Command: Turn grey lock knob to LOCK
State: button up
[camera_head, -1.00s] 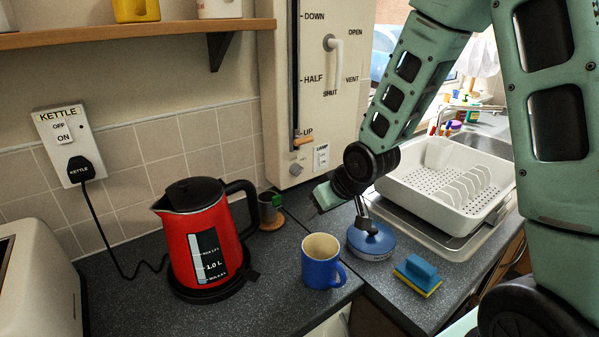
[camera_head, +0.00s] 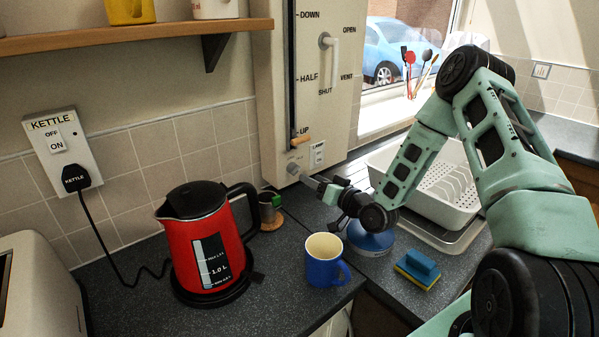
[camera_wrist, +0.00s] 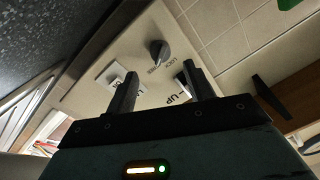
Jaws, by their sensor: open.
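The grey lock knob (camera_head: 293,169) is low on the cream wall panel (camera_head: 272,110), left of the lamp switch (camera_head: 318,154). In the wrist view the knob (camera_wrist: 159,52) lies just beyond the fingertips and between their lines, with small lettering beside it. Its exact pointer setting is hard to read. My gripper (camera_head: 314,183) is close in front of the panel's lower edge, slightly right of and below the knob. In the wrist view my gripper (camera_wrist: 160,80) is open and empty, its two dark fingers apart and not touching the knob.
The slider's orange handle (camera_head: 301,140) is at UP, just above the knob. A white dish rack (camera_head: 420,200) is right.

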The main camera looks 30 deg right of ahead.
aim_at(298, 171)
jog(key=p+x, duration=0.2)
jog(key=x, duration=0.4)
jog(key=shift+w+a, duration=0.1)
jog(key=shift+w, duration=0.05)
jog(key=c, duration=1)
